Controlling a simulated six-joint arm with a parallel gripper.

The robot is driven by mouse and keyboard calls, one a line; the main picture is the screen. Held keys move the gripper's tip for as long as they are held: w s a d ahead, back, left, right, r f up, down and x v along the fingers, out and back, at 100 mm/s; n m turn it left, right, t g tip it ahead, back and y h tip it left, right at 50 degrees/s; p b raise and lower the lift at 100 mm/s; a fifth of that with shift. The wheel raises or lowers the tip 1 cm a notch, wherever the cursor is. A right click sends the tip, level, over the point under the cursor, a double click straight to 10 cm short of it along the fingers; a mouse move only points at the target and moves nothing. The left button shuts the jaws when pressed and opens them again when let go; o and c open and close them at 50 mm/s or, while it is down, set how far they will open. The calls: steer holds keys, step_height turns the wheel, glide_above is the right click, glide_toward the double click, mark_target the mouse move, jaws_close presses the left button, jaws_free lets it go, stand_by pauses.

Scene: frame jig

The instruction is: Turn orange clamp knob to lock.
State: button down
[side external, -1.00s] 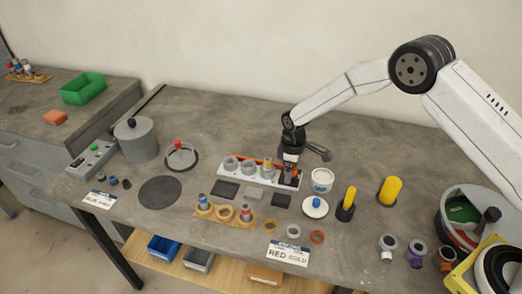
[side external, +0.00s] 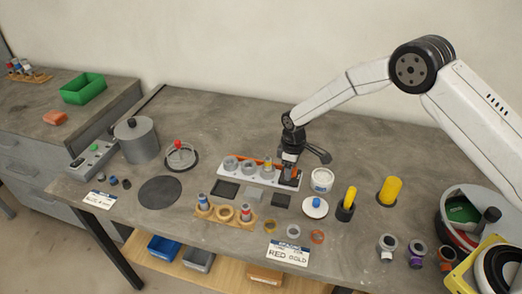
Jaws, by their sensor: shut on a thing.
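A white frame jig (side external: 226,174) lies in the middle of the bench. Several round grey seats (side external: 248,167) stand in a row on it, and orange (side external: 258,161) shows along its back edge. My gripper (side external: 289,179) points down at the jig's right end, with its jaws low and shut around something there. The orange clamp knob cannot be made out clearly; the jaws cover the spot they grip. A small amber-topped part (side external: 267,169) stands on the jig just left of the jaws.
The bench behind the jig is clear.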

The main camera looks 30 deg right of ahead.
steer(key=m, duration=0.3)
steer(key=shift+m, duration=0.4)
steer(key=m, duration=0.4)
steer(key=shift+m, duration=0.3)
steer(key=m, duration=0.4)
steer(key=shift+m, duration=2.2)
steer(key=shift+c, duration=0.7)
jaws_free()
steer(key=shift+r, duration=0.15)
